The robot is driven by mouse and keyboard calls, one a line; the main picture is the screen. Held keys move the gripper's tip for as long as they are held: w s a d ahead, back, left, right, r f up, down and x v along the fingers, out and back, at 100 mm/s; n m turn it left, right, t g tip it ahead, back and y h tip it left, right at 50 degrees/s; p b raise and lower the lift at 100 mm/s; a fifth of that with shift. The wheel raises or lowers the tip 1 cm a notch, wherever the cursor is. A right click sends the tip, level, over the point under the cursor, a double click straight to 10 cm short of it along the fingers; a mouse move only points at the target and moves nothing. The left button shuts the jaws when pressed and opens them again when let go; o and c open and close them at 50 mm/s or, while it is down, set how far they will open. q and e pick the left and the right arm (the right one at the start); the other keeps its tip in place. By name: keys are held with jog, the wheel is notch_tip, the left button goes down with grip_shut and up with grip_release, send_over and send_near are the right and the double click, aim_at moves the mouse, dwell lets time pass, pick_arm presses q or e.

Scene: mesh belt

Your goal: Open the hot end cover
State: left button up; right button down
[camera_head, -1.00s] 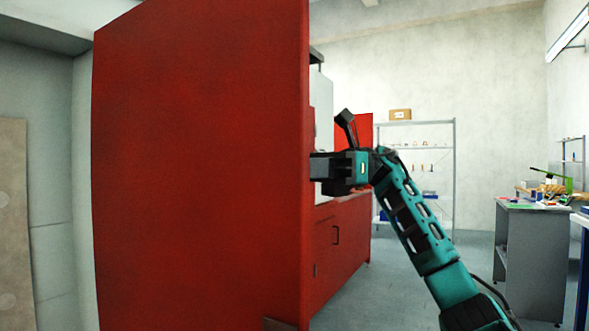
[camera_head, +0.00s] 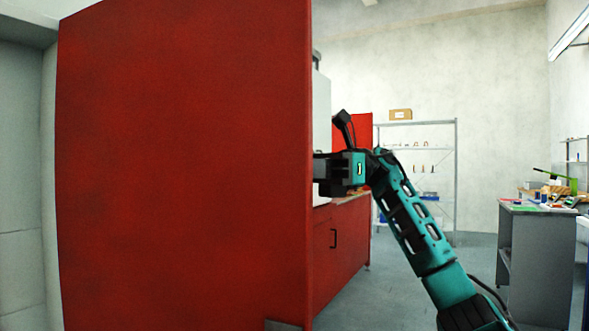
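A large flat red panel (camera_head: 185,170) fills the left and middle of the head view. It is upright and plain, and I cannot tell whether it is the hot end cover or a side of the machine. My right gripper (camera_head: 319,167), on the teal and black arm, points left at the panel's right vertical edge. Its fingertips meet or pass behind that edge, so I cannot see whether they are open or touch anything. My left gripper is not in view.
Behind the panel stands a red cabinet (camera_head: 335,245) with a dark handle. A metal shelf (camera_head: 455,180) stands at the back wall. A grey workbench (camera_head: 540,255) with tools is at the right. Grey floor is clear between them.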

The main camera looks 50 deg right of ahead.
jog(key=shift+w, duration=0.15)
jog(key=c, duration=1.5)
grip_release()
jog(key=shift+o, duration=0.9)
jog(key=shift+w, duration=0.1)
jog(key=shift+d, duration=0.1)
jog(key=p+v, duration=0.3)
jog(key=v, duration=0.9)
jog(key=shift+d, duration=0.3)
